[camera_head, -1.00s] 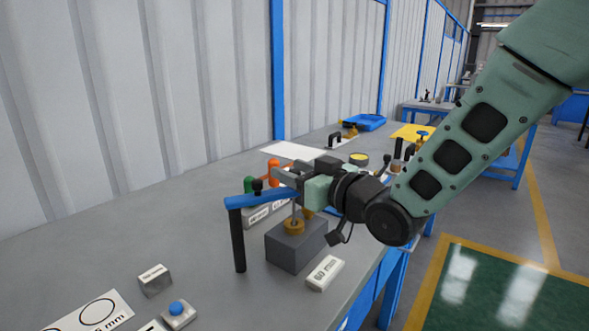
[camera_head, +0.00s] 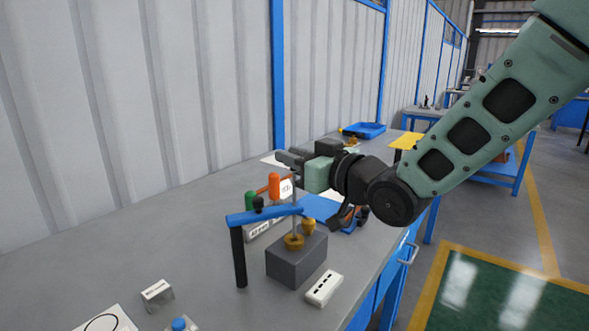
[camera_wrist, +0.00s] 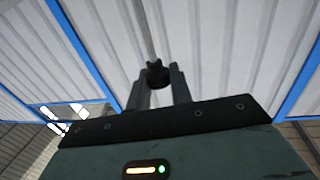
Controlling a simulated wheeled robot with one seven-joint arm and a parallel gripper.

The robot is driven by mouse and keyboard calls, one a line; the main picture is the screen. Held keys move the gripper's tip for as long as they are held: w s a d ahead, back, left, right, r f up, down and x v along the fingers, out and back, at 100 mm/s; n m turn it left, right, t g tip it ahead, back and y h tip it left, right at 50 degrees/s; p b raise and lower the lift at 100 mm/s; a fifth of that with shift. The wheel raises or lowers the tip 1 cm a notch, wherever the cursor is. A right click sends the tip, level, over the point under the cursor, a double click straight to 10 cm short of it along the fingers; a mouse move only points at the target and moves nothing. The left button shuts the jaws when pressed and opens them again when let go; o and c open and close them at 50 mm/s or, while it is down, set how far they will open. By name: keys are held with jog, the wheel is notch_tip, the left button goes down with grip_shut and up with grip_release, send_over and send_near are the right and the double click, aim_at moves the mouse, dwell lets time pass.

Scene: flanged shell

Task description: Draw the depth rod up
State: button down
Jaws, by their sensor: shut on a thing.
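The depth rod (camera_head: 295,207) is a thin grey upright rod. It rises from a brass collar (camera_head: 293,241) on top of a dark grey block (camera_head: 296,262), in the head view. My gripper (camera_head: 285,158) is above the block at the top of the rod. In the wrist view my gripper (camera_wrist: 157,80) is shut on a dark round knob (camera_wrist: 157,73), which sits between the two fingers. The head view does not show the knob clearly, as the fingers cover it. The rod's lower end is hidden in the block.
A blue bar (camera_head: 262,215) on a black post (camera_head: 239,258) stands just left of the rod. Green and orange handles (camera_head: 273,186) stand behind it. A white block (camera_head: 324,288) lies in front at right. The left bench top is mostly clear.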

jog(key=shift+r, duration=0.3)
jog(key=c, duration=1.2)
grip_release()
jog(key=shift+c, duration=0.2)
jog(key=shift+s+d+f, duration=0.1)
jog(key=shift+s+d, duration=0.05)
jog(key=shift+d, duration=0.05)
jog(key=b+v, duration=0.9)
jog(key=v, duration=0.8)
